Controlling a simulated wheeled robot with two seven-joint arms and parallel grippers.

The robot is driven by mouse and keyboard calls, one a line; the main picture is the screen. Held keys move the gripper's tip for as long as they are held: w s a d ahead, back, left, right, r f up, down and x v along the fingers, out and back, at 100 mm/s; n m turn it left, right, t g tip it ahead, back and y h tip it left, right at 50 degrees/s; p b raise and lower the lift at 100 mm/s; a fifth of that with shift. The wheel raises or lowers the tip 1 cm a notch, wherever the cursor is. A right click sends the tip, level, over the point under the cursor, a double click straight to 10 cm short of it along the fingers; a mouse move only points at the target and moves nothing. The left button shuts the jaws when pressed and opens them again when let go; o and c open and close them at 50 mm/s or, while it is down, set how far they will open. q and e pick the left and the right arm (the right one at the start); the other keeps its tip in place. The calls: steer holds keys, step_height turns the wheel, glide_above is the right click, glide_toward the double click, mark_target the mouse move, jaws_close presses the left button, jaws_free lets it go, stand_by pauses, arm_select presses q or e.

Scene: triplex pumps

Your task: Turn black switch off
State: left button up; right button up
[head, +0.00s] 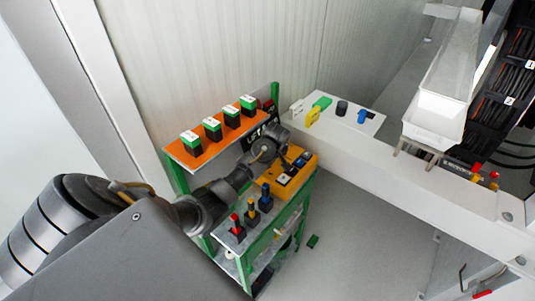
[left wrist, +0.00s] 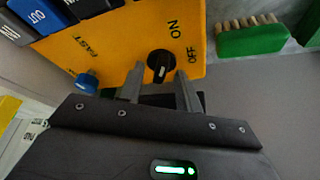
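The black switch (left wrist: 160,65) is a round knob with a raised grip and a small white mark, on a yellow control box (left wrist: 110,45). ON and OFF are printed to its right in the left wrist view. I cannot tell which label the knob points to. My left gripper (left wrist: 160,72) is open, its fingers on either side of the knob; contact cannot be told. The black switch is hidden there. My right gripper is not in view.
A blue knob (left wrist: 87,82) sits left of the fingers, near FAST. A green brush (left wrist: 252,38) lies beside the box. Levers (head: 251,208) stand at the cart's front, and an orange shelf (head: 206,146) with several green-black blocks is behind. Floor right of the cart is mostly clear.

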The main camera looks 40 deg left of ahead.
arm_select(q)
steer(key=shift+c, duration=0.3)
jaws_close()
steer(key=shift+m, duration=0.3)
steer(key=m, duration=0.2)
steer(key=m+t+h, duration=0.1)
steer(key=m, duration=0.1)
steer(key=shift+s+t, duration=0.1)
steer(key=shift+t, duration=0.2)
steer(key=m+h, duration=0.1)
steer(key=m, duration=0.3)
steer(key=shift+a+m+t+h, duration=0.2)
steer(key=shift+m+t+h, duration=0.1)
steer(key=shift+m+h, duration=0.1)
steer(key=shift+m, duration=0.5)
steer(key=shift+h, duration=0.3)
